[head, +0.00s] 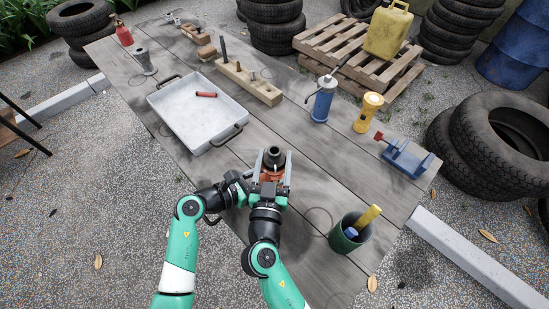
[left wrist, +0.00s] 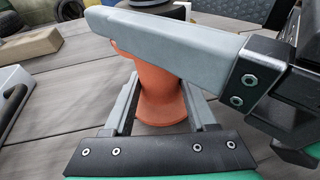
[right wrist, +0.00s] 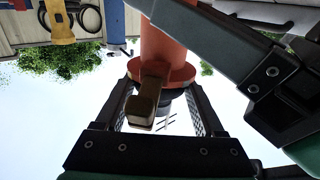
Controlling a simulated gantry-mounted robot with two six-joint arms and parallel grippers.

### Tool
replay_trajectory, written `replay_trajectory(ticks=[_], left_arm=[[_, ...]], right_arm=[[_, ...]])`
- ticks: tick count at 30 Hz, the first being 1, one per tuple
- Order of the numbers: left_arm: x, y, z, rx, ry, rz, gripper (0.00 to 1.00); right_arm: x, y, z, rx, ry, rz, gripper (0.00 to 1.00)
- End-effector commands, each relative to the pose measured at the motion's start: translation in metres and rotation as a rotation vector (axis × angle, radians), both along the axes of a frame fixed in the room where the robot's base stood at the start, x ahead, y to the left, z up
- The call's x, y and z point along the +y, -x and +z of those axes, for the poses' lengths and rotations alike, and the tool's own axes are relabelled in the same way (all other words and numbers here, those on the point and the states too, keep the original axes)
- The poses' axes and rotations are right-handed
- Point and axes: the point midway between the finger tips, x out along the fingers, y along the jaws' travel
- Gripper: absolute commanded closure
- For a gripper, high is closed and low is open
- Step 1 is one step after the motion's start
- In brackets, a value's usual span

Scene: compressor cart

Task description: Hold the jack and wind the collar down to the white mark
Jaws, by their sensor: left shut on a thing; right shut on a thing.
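The jack (head: 272,174) stands at the near edge of the table, with an orange body and a dark round top (head: 273,156). My left gripper (head: 258,181) comes in from the left, low on the jack; in the left wrist view its fingers are shut around the orange body (left wrist: 160,95). My right gripper (head: 274,168) reaches from the near side, its fingers on both sides of the upper part. In the right wrist view it is shut on the dark collar (right wrist: 176,102) beside an orange flange (right wrist: 178,74) and a brown lug (right wrist: 148,98). I cannot make out the white mark.
A grey tray (head: 165,103) with a red-handled tool lies behind left. A green cup (head: 345,240) stands at right front, a blue clamp (head: 408,160) farther right.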

Motion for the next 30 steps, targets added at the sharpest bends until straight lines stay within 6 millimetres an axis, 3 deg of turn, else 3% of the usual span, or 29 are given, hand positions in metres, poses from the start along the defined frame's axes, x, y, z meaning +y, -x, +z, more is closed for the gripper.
replay_trajectory(ticks=[9, 24, 25, 29, 30], left_arm=[[-0.0014, 0.001, -0.0006, 0.001, 0.001, -0.005, 0.74], [-0.0011, 0.0005, -0.0003, 0.0, 0.001, -0.003, 0.74], [-0.001, 0.0004, -0.0003, 0.0, 0.001, -0.003, 0.74], [-0.0009, 0.0004, -0.0003, 0.0, 0.001, -0.002, 0.74], [-0.0009, 0.0004, -0.0003, 0.0, 0.0, -0.002, 0.74]], right_arm=[[0.0012, 0.0008, -0.0049, 0.008, -0.001, -0.126, 0.85], [0.0012, 0.0013, -0.0037, 0.004, -0.001, -0.146, 0.85], [0.0013, 0.0013, -0.0037, 0.004, -0.001, -0.146, 0.24], [0.0011, 0.001, -0.0026, 0.001, -0.002, -0.146, 0.01], [0.0011, 0.001, -0.0022, 0.0, -0.002, -0.147, 0.0]])
